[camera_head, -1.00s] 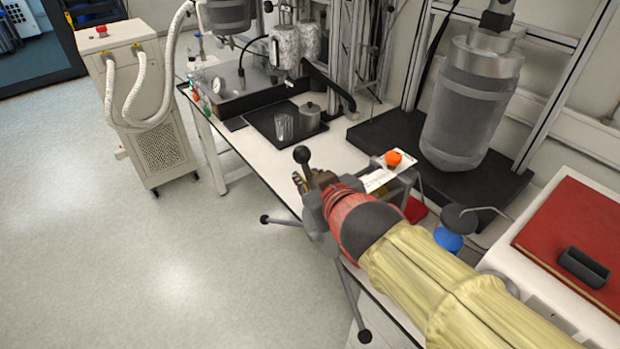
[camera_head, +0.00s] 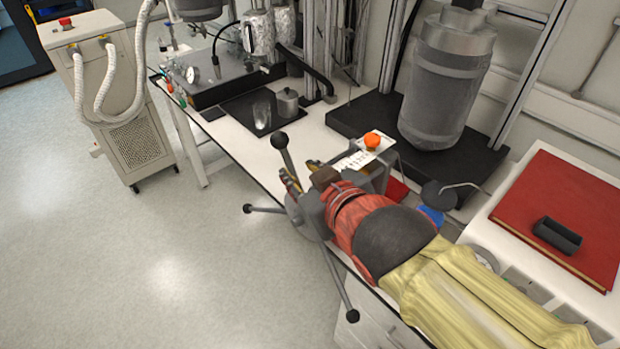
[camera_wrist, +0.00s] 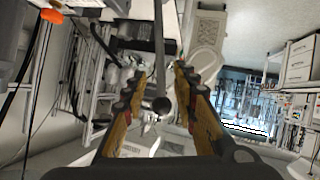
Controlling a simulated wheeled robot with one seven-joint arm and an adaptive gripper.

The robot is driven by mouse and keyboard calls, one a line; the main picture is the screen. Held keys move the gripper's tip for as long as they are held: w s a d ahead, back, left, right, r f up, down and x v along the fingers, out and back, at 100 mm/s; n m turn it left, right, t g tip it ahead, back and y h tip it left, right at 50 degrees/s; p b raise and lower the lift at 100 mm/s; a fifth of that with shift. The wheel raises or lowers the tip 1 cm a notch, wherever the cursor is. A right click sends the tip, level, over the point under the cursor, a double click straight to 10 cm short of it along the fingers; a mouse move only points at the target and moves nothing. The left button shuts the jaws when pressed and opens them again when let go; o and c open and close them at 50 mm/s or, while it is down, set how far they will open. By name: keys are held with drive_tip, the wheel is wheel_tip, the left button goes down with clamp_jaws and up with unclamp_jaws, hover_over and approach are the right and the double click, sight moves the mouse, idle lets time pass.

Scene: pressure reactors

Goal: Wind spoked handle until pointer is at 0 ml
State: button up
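The spoked handle has a grey hub (camera_head: 302,216) and spokes with dark ball ends, at the front edge of the bench in the head view. One spoke (camera_head: 289,160) points up, one left and one down. My gripper (camera_head: 302,175) is at the hub and upper spoke, its yellow-brown fingers apart. In the wrist view my gripper (camera_wrist: 158,92) is open, and a spoke with a dark ball (camera_wrist: 161,104) appears between the fingers; contact cannot be told. A white plate with dark marks (camera_head: 357,160) lies beyond my gripper. The pointer and its reading cannot be made out.
An orange knob (camera_head: 373,140) is by the marked plate. A large grey vessel (camera_head: 439,85) stands on a black base behind. A red book (camera_head: 570,200) lies at right. A black tray (camera_head: 236,108) is farther left on the bench.

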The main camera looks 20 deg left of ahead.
drive_tip(key=shift+v, duration=1.9)
